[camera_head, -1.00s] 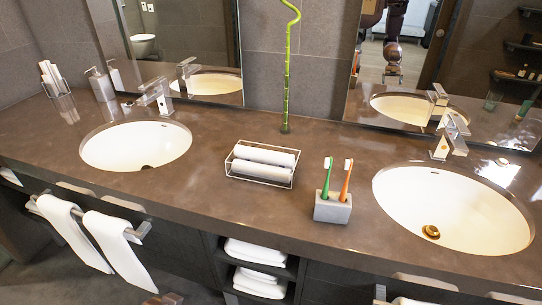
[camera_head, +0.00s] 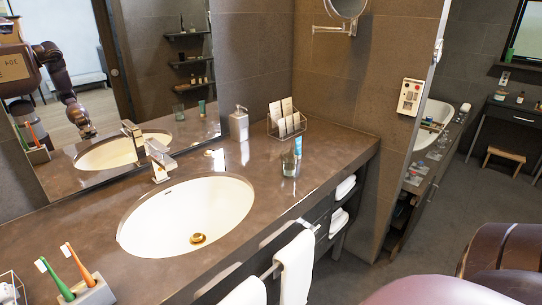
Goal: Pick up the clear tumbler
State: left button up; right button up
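The clear tumbler (camera_head: 289,164) stands on the brown vanity counter to the right of the right-hand basin, near the counter's right end. A teal tube (camera_head: 298,147) is right by it; I cannot tell whether the tube is inside or behind the glass. Neither of my grippers shows directly in the head view. Part of my own arm fills the bottom right corner, well apart from the tumbler. My body and a dark arm are reflected in the mirror at left, too small to read a gripper state.
The white basin (camera_head: 188,214) and chrome faucet (camera_head: 158,160) are left of the tumbler. A soap dispenser (camera_head: 238,124) and wire rack with cards (camera_head: 287,122) stand behind it. A toothbrush holder (camera_head: 88,292) is at lower left. Towels (camera_head: 297,268) hang at the front. Open floor lies at right.

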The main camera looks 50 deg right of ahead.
aim_at(289, 164)
jog(key=z, duration=1.55)
jog(key=i+l, duration=0.15)
jog(key=l, duration=0.15)
jog(key=i+l+u, duration=0.15)
jog(key=l, duration=0.15)
jog(key=i+l, duration=0.1)
jog(key=l, duration=0.2)
jog(key=i+u, duration=0.05)
